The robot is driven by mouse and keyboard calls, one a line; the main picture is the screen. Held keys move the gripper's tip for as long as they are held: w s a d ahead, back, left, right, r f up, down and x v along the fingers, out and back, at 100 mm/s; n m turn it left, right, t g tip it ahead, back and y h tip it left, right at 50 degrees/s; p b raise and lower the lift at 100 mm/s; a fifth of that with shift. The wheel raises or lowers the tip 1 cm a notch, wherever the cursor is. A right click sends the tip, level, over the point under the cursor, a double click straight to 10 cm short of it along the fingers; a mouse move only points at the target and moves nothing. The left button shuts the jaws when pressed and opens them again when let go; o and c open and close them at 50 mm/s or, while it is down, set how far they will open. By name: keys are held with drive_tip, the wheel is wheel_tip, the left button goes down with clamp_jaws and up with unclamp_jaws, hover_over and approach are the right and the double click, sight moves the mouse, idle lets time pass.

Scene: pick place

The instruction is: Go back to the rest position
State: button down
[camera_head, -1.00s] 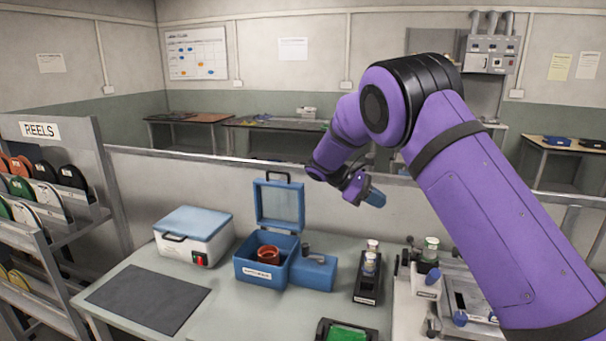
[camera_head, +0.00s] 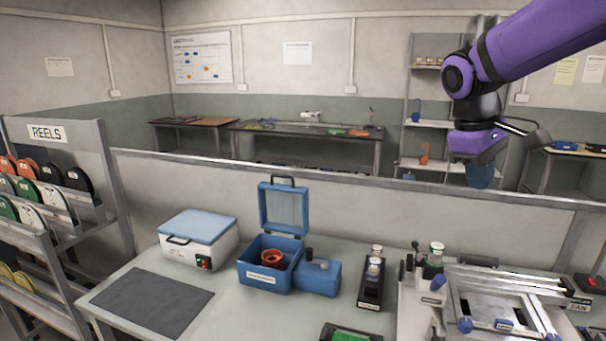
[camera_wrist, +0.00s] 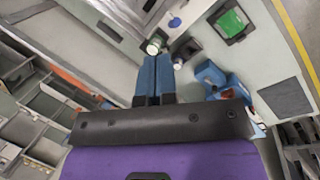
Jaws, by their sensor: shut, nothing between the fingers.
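My gripper (camera_head: 480,174) hangs at the upper right in the head view, high above the bench and apart from everything on it. Its blue fingers point down. In the wrist view the two blue fingers (camera_wrist: 154,76) lie side by side, shut and empty, with the bench far below them.
On the bench (camera_head: 225,318) stand a white case with a blue lid (camera_head: 197,240), an open blue box (camera_head: 262,277) with a reddish-brown ring-shaped item (camera_head: 272,259) inside, a black holder (camera_head: 370,291) and a metal fixture (camera_head: 500,290). A reel rack (camera_head: 50,240) stands left. The dark mat (camera_head: 150,302) is bare.

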drive_tip(key=s+m+t+y, duration=0.3)
drive_tip(key=s+m+t, duration=0.2)
drive_tip(key=s, duration=1.4)
drive_tip(key=shift+s+a+f+m, duration=0.2)
drive_tip(key=shift+a+f+m, duration=0.05)
drive_tip(key=shift+a+m, duration=0.15)
drive_tip(key=c, duration=1.6)
unclamp_jaws()
drive_tip(key=shift+s+f, duration=0.1)
drive_tip(key=shift+s, duration=0.05)
drive_tip(key=o, duration=0.6)
drive_tip(key=w+d+f+m+g+y, duration=0.1)
drive_tip(key=w+f+g, duration=0.15)
drive_tip(key=w, duration=1.35)
drive_tip(key=w+d+f+m+g+y, duration=0.1)
drive_tip(key=w+f, duration=0.3)
drive_tip(key=w, duration=1.1)
drive_tip(key=w+d+f+m, duration=0.1)
drive_tip(key=w+d+f, duration=0.1)
drive_tip(key=w+f, duration=0.85)
drive_tip(key=shift+g, duration=0.45)
drive_tip(key=f, duration=0.3)
drive_tip(key=a+f, duration=0.1)
drive_tip(key=f, duration=0.2)
drive_tip(key=a+f, duration=0.1)
drive_tip(key=f, duration=0.3)
drive_tip(key=shift+f, duration=0.1)
